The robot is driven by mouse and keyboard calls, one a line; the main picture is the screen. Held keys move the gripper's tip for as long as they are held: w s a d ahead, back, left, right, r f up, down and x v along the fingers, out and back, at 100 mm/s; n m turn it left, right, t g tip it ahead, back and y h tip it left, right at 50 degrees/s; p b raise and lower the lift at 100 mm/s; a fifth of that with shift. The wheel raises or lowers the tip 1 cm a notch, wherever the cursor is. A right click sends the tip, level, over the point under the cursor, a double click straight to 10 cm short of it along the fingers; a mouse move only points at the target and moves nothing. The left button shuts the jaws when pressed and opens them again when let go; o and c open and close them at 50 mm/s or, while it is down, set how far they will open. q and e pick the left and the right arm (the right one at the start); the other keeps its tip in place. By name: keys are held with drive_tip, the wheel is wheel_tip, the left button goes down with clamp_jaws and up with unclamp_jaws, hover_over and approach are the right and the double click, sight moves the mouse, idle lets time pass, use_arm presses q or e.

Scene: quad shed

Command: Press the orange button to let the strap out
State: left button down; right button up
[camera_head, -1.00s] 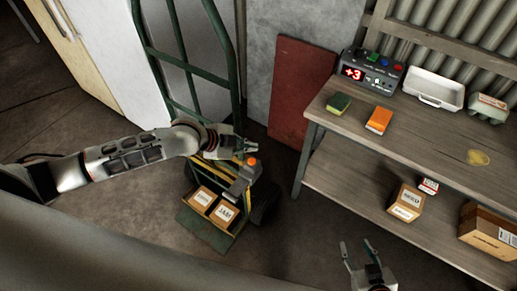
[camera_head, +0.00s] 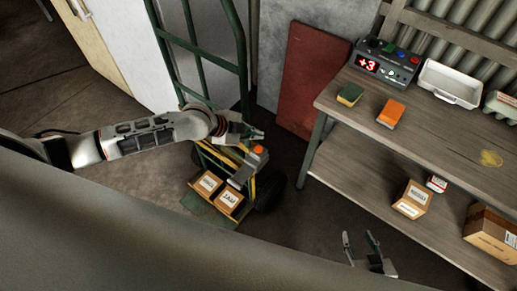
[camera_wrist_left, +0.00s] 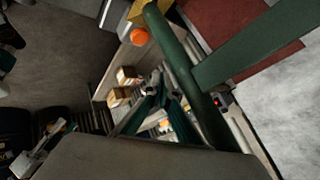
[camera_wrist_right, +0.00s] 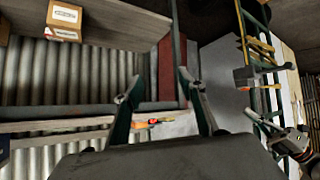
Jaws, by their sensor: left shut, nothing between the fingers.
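A green hand truck (camera_head: 241,62) stands left of the workbench. On it is a grey strap box (camera_head: 247,168) with an orange button (camera_head: 259,149) on top and yellow straps beside it. My left gripper (camera_head: 258,135) is shut and empty, just behind the button in the head view and apart from it as far as I can see. In the left wrist view an orange round shape, likely the button (camera_wrist_left: 139,36), shows beyond the fingers. My right gripper (camera_head: 361,240) is open and empty, low in front of the bench. The grey box also shows in the right wrist view (camera_wrist_right: 250,76).
Two cartons (camera_head: 208,183) sit on the hand truck's base. The workbench (camera_head: 440,130) holds a sponge (camera_head: 350,94), an orange block (camera_head: 391,113), a control box reading +3 (camera_head: 388,62) and a white tray (camera_head: 450,82). Cartons (camera_head: 412,199) stand on its lower shelf.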

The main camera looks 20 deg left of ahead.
sight(257, 150)
use_arm(q)
wheel_tip(257, 150, down, 4)
drive_tip(key=b, duration=0.3)
drive_tip(key=shift+r, duration=0.25)
drive_tip(key=shift+f, duration=0.35)
drive_tip(key=shift+f+b, duration=0.4)
drive_tip(key=shift+f, duration=0.15)
use_arm(e)
drive_tip(key=shift+w+a+f+y, duration=0.4)
drive_tip(key=shift+w+a+f, duration=0.2)
drive_tip(key=shift+a+f, duration=0.25)
drive_tip(key=shift+w+r, duration=0.1)
drive_tip(key=shift+r, duration=0.15)
use_arm(q)
drive_tip(key=shift+f, duration=0.1)
use_arm(e)
drive_tip(key=shift+f, duration=0.15)
use_arm(q)
drive_tip(key=shift+f, duration=0.35)
use_arm(e)
drive_tip(key=shift+f, duration=0.2)
use_arm(q)
drive_tip(key=shift+f+b, duration=0.15)
drive_tip(key=shift+b, duration=0.15)
